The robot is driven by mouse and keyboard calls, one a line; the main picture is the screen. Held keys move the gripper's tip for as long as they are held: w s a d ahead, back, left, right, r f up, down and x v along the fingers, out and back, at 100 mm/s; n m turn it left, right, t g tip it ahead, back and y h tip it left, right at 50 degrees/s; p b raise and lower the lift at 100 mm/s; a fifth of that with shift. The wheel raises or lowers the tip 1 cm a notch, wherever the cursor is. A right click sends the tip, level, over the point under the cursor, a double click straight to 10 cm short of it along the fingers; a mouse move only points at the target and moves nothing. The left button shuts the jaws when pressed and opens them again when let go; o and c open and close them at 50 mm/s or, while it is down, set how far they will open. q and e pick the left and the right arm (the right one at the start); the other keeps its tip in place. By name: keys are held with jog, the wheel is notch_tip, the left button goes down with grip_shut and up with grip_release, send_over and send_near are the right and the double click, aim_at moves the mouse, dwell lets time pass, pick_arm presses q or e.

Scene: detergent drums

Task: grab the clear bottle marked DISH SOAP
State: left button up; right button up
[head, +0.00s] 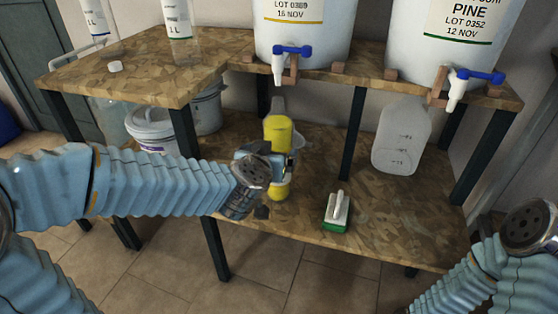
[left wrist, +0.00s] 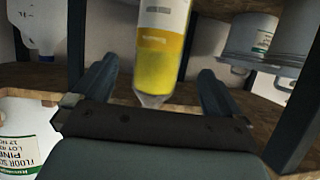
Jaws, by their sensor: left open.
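A bottle with yellow contents (head: 277,131) stands on the lower shelf, partly hidden behind my left gripper (head: 270,168). In the left wrist view this bottle (left wrist: 160,64) is clear, with yellow liquid and a pale label whose writing I cannot read. My left gripper is open, and the bottle shows between its two fingers with space on both sides. I see no grip on it. Two clear bottles marked 1 L, a left one (head: 96,20) and a right one (head: 178,32), stand on the upper shelf. My right gripper is out of view.
Two white drums with blue-handled taps, one labelled 16 NOV (head: 300,40) and one labelled PINE (head: 415,55), stand on the upper shelf (head: 130,75). Below are a clear jug (head: 402,140), a green-and-white brush (head: 338,212) and a lidded bucket (head: 150,130). Dark posts flank the lower shelf.

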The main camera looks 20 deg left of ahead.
aim_at(278, 143)
pick_arm(q)
jog(key=b+x, duration=0.2)
jog(key=x, duration=0.7)
jog(key=shift+w, duration=0.15)
grip_shut()
jog(key=shift+r, duration=0.15)
